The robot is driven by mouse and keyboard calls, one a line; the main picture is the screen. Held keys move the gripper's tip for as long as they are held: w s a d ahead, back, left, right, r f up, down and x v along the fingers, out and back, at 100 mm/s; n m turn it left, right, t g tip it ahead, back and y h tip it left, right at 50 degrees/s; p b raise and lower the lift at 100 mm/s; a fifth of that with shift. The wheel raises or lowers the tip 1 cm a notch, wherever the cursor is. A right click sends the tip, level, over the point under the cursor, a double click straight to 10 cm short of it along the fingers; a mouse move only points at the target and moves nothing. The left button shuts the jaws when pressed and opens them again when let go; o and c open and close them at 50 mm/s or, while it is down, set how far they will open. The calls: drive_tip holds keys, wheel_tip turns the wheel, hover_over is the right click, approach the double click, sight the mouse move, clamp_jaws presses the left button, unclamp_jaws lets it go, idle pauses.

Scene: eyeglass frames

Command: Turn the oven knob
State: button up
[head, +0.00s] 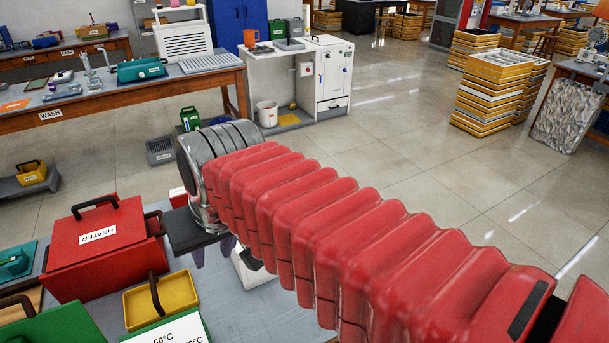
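No part that I can clearly make out as the oven knob shows in the head view. A white cabinet (326,78) with small dark fittings on its front stands at the back; I cannot tell whether it is the oven. A red box (105,255) labelled HEATER, with black handles, is at the lower left. A large red ribbed arm cover ends at a banded metal drum and hides much of the centre. Below the drum is a dark block with purple parts, perhaps my gripper (212,250); its fingers are not clear, and I see nothing held.
A yellow box (160,300) and a green box (52,328) stand on the grey bench beside the HEATER box. A wooden table (150,93) labelled WASH is behind. Stacked trays (495,95) stand at the right. Tiled floor between is mostly clear.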

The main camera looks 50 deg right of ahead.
drive_tip(key=w+d+r+m+g+y, duration=0.1)
drive_tip(key=w+d+r+m, duration=0.2)
drive_tip(key=w+d+m, duration=0.45)
drive_tip(key=w+d+r+m+g+y, duration=0.15)
drive_tip(key=w+d+r, duration=0.25)
drive_tip(key=d, duration=0.6)
drive_tip(key=d+f+m+y, duration=0.2)
drive_tip(key=d+m, duration=0.7)
drive_tip(key=d, duration=1.4)
wheel_tip(320, 180, down, 2)
drive_tip(key=shift+s+d+f+m+g, duration=0.1)
drive_tip(key=shift+s+d+m+g, duration=0.2)
drive_tip(key=shift+d+m+g, duration=0.15)
drive_tip(key=shift+a, duration=0.1)
drive_tip(key=x, duration=1.3)
drive_tip(key=shift+a+f, duration=0.15)
drive_tip(key=shift+f, duration=0.2)
clamp_jaws()
